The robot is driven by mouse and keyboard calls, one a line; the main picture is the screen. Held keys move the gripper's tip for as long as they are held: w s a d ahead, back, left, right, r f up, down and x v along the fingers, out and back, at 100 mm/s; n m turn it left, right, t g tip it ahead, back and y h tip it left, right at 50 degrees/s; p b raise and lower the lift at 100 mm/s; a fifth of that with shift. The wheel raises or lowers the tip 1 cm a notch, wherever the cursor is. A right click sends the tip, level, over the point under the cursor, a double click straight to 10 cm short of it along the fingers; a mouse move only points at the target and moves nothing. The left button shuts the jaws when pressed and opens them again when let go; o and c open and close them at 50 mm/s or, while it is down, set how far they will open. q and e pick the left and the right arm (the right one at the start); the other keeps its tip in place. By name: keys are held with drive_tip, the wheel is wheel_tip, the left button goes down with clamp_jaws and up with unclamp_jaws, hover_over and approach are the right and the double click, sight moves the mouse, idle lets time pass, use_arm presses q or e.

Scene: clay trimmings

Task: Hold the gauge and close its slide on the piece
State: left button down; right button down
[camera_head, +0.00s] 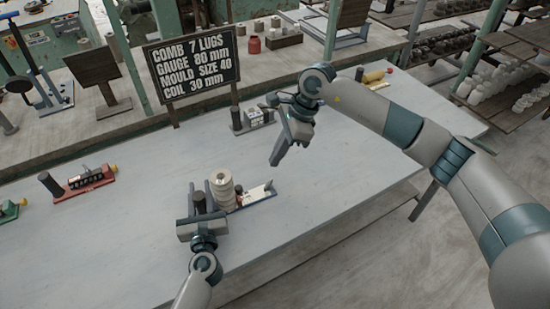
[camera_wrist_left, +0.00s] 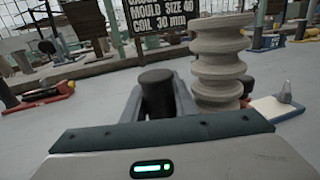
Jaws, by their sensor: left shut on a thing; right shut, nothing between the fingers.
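My left gripper (camera_head: 199,190) is shut on the dark upright grip post (camera_head: 199,203) of the gauge, low over the table. The post also shows between the fingers in the left wrist view (camera_wrist_left: 157,92). The pale ribbed piece (camera_head: 223,188) stands upright right beside the post; it also shows in the left wrist view (camera_wrist_left: 220,62). The gauge's flat pale part (camera_head: 258,193), with a small knob on it, lies right of the piece. Whether it touches the piece, I cannot tell. My right gripper (camera_head: 274,162) is shut and empty, above and behind the gauge.
A sign (camera_head: 193,65) stands behind the table and reads "gauge 80 mm". Other tools lie on the table: a red one (camera_head: 85,180), a green one (camera_head: 8,211), a blue-based one (camera_head: 252,120) and a yellow one (camera_head: 375,76). The table (camera_head: 340,190) is clear at the right.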

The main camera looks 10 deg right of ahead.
use_arm(q)
drive_tip(key=c, duration=1.4)
unclamp_jaws()
drive_tip(key=shift+o, duration=0.2)
drive_tip(key=s, duration=1.2)
drive_tip(key=shift+d, duration=0.4)
